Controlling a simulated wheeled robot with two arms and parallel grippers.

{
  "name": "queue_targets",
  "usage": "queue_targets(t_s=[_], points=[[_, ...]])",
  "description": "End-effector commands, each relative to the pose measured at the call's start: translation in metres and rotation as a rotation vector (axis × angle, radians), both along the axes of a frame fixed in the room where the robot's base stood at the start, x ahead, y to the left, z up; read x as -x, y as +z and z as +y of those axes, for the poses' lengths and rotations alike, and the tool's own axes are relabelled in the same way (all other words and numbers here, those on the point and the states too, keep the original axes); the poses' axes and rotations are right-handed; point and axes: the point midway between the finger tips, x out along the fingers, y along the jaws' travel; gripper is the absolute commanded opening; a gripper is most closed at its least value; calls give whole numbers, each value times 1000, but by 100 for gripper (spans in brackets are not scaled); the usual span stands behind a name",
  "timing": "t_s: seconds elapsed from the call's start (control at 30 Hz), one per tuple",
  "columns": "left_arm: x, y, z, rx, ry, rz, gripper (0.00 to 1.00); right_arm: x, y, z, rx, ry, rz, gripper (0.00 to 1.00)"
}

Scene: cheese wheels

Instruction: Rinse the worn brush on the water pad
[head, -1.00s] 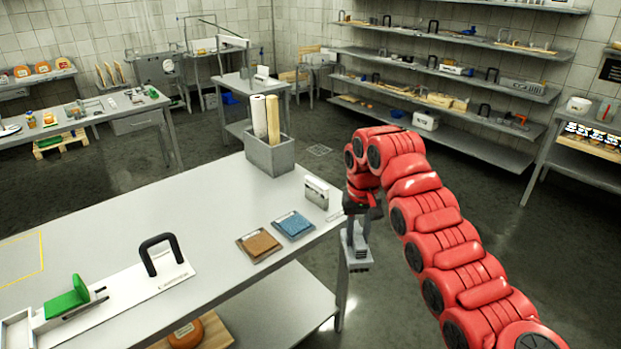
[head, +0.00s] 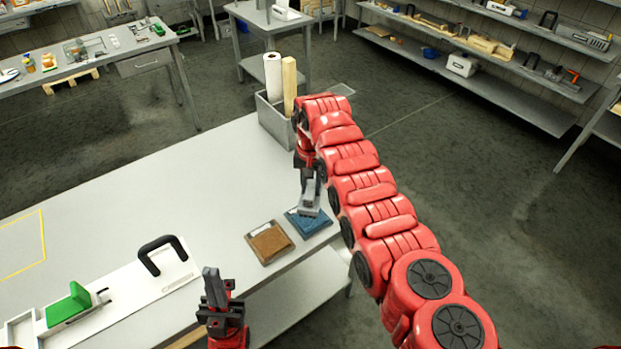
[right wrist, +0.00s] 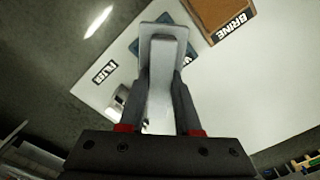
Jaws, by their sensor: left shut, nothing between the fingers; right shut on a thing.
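The blue water pad (head: 312,224) lies at the table's right front edge in the head view. The brown pad (head: 269,242) lies just left of it and is labelled BRINE in the right wrist view (right wrist: 212,12). My right gripper (head: 309,182) is shut on the grey brush (head: 309,204), which also shows between the fingers in the right wrist view (right wrist: 161,75). The brush overlaps the blue pad's far part; I cannot tell whether they touch. Its bristles are hidden. My left gripper (head: 212,286) is shut, empty, and points up near the front edge.
The table's middle is clear.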

Motion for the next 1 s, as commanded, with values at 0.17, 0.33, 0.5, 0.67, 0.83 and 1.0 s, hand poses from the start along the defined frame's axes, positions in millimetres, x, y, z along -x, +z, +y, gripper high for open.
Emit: queue_targets(t_s=[0.17, 0.33, 0.5, 0.67, 0.83, 1.0], points=[[0, -4, 0, 0, 0, 0, 0, 1, -9, 3, 3, -4, 1, 0], [0, -13, 0, 0, 0, 0, 0, 2, -24, 2, 4, -3, 3, 0], [0, -29, 0, 0, 0, 0, 0, 1, -46, 2, 3, -3, 2, 0], [0, -40, 0, 0, 0, 0, 0, 1, -59, 2, 3, -2, 1, 0], [0, -43, 0, 0, 0, 0, 0, 1, -63, 2, 2, -2, 1, 0], [0, -42, 0, 0, 0, 0, 0, 1, -62, 2, 2, -2, 1, 0]])
